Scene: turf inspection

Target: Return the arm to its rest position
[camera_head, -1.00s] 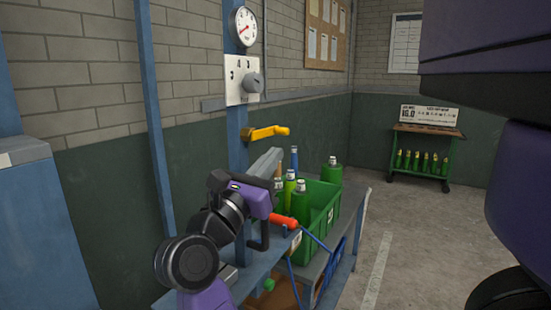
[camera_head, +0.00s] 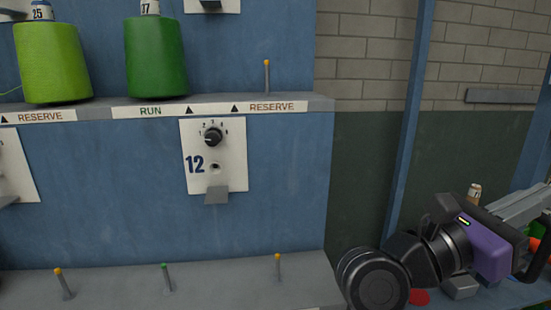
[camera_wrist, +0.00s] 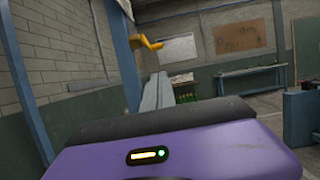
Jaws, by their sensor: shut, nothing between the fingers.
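My arm reaches in from the lower right of the head view, with its purple wrist housing and dark round joints. My gripper (camera_head: 538,197) is at the right edge there, its grey fingers pointing right and partly cut off by the frame. In the wrist view my gripper (camera_wrist: 161,82) points ahead past the purple housing, its grey fingers together with nothing seen between them.
A blue machine frame (camera_head: 262,190) fills the head view's left and middle. A lime cone (camera_head: 52,62) and a green cone (camera_head: 156,56) stand on its ledge, above the number 12 dial plate (camera_head: 213,155). The wrist view shows a long bench (camera_wrist: 248,72) by the far wall.

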